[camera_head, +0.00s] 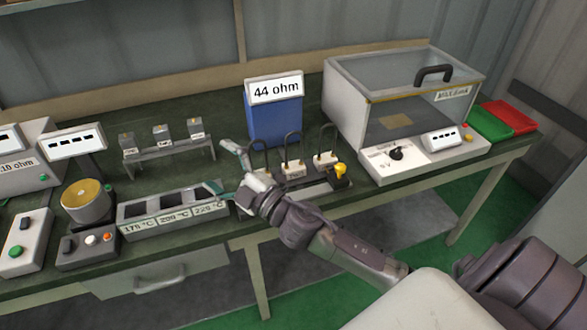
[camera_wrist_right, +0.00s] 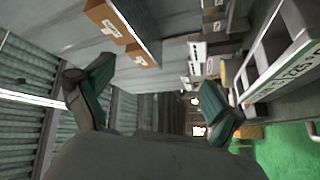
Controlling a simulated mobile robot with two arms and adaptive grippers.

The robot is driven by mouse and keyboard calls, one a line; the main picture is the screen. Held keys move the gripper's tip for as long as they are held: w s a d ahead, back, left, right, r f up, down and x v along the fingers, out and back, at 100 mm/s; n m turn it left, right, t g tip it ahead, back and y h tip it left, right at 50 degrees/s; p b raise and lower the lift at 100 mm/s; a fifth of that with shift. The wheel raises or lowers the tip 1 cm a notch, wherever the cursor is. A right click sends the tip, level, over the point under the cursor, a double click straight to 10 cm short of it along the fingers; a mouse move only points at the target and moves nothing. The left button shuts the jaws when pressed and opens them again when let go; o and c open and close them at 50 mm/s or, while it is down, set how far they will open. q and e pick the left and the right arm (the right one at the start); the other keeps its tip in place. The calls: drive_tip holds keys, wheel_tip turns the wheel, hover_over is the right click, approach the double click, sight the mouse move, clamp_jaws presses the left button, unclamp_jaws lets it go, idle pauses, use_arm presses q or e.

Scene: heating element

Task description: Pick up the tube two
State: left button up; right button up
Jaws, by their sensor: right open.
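Several dark U-shaped tubes stand upright in white-based holders at the middle of the bench, in the head view. The middle one (camera_head: 288,147), with a white label too small to read surely, looks like tube two. Another tube (camera_head: 325,136) stands to its right and one to its left is partly hidden behind my gripper and wrist. My right gripper (camera_head: 222,168) is open and empty, left of the tubes, its fingers spread toward the left. The right wrist view shows its two fingers (camera_wrist_right: 155,80) wide apart with nothing between them; no tube is seen there. My left gripper is not in view.
A blue box (camera_head: 274,120) marked 44 ohm stands behind the tubes. A three-slot tray (camera_head: 160,230) with temperature labels lies left of my gripper. A glass-lidded case (camera_head: 405,75) stands right, beside green and red trays (camera_head: 510,116). Small blocks (camera_head: 162,132) sit on a rack.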

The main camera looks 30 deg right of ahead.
drive_tip(key=a+r+n+g+y, duration=0.35)
drive_tip(key=a+n+y, duration=0.2)
drive_tip(key=n, duration=0.35)
drive_tip(key=n+g+h+b, duration=0.1)
drive_tip(key=n+g+h, duration=0.7)
drive_tip(key=g+h, duration=0.45)
approach(294, 167)
wheel_tip(294, 167, down, 4)
drive_tip(key=shift+a+r+t+h+p, duration=0.15)
drive_tip(key=shift+r+t+h+p, duration=0.1)
drive_tip(key=shift+t+h+p, duration=0.45)
drive_tip(key=shift+w+f, duration=0.25)
drive_tip(key=shift+f, duration=0.3)
drive_tip(key=p+x, duration=0.1)
drive_tip(key=x, duration=0.3)
drive_tip(key=shift+w+a+f, duration=0.1)
drive_tip(key=shift+a, duration=0.1)
drive_tip(key=shift+w+f, duration=0.2)
drive_tip(key=shift+f, duration=0.25)
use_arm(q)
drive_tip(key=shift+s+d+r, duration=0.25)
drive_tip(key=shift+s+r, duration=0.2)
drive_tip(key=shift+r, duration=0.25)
